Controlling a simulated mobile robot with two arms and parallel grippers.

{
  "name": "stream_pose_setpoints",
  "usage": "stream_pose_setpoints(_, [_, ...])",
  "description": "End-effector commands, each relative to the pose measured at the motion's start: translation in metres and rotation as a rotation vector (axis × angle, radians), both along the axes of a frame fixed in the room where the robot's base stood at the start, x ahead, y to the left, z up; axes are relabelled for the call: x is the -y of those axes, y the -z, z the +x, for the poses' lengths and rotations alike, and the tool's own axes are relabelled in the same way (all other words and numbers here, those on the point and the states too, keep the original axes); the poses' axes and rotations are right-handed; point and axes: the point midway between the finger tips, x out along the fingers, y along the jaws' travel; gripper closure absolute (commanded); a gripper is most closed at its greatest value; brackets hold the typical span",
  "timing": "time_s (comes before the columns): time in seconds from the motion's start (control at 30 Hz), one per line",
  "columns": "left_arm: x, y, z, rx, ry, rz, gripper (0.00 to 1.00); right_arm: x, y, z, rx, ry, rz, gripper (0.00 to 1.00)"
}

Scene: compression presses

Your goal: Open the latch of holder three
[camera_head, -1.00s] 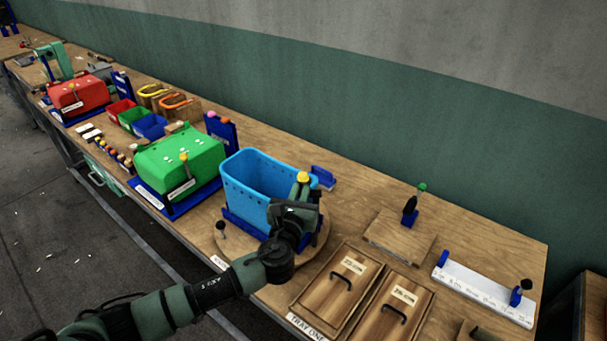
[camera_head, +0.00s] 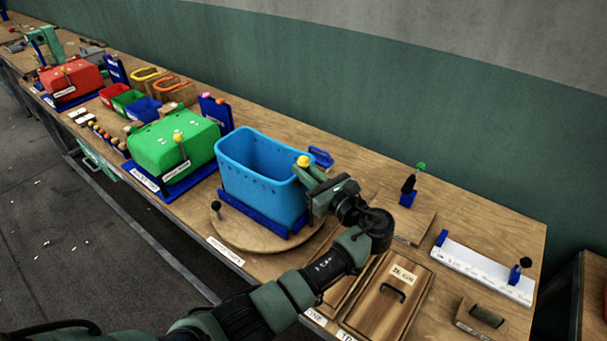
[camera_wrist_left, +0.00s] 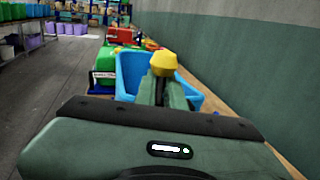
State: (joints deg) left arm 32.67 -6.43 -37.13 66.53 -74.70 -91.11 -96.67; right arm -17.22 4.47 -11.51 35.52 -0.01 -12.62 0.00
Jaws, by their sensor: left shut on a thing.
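A blue open bin (camera_head: 240,184) sits in a dark blue holder (camera_head: 255,221) on a round wooden turntable (camera_head: 230,233). A latch lever with a yellow ball knob (camera_head: 303,160) stands at the bin's right side; the knob also shows in the wrist view (camera_wrist_left: 163,64). My left gripper (camera_head: 309,175) is shut on the latch lever just below the knob, with its body to the right of the bin. The gripper hides most of the lever. My right gripper is not in view.
A black-knobbed lever (camera_head: 216,206) stands at the turntable's left edge. A green press (camera_head: 160,145) and a red press (camera_head: 62,77) stand farther left. Wooden trays (camera_head: 385,305) lie near my left arm. A white ruled strip (camera_head: 480,271) lies at right.

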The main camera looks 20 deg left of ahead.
Motion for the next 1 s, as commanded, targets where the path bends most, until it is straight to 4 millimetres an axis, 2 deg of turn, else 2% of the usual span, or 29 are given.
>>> stream_pose_setpoints(0.03, [-0.0005,-0.0085,0.0021,0.021,-0.027,0.009,1.00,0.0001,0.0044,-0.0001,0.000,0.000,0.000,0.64])
stream_pose_setpoints(0.33, [0.0015,-0.0104,0.0010,0.020,-0.108,0.012,1.00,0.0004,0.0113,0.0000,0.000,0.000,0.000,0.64])
stream_pose_setpoints(0.8, [0.0014,-0.0120,0.0011,0.022,-0.117,0.015,1.00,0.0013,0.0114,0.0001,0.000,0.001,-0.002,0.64])
stream_pose_setpoints(0.83, [0.0015,-0.0121,0.0011,0.023,-0.117,0.014,0.82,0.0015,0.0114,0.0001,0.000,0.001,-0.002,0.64])
stream_pose_setpoints(0.87, [0.0015,-0.0121,0.0011,0.023,-0.117,0.014,0.73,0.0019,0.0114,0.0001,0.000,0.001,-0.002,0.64])
stream_pose_setpoints(0.9, [0.0017,-0.0121,0.0011,0.023,-0.117,0.014,0.69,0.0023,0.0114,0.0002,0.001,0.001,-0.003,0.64])
stream_pose_setpoints(1.0, [0.0021,-0.0116,0.0010,0.022,-0.116,0.013,0.69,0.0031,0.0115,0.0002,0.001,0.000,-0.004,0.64])
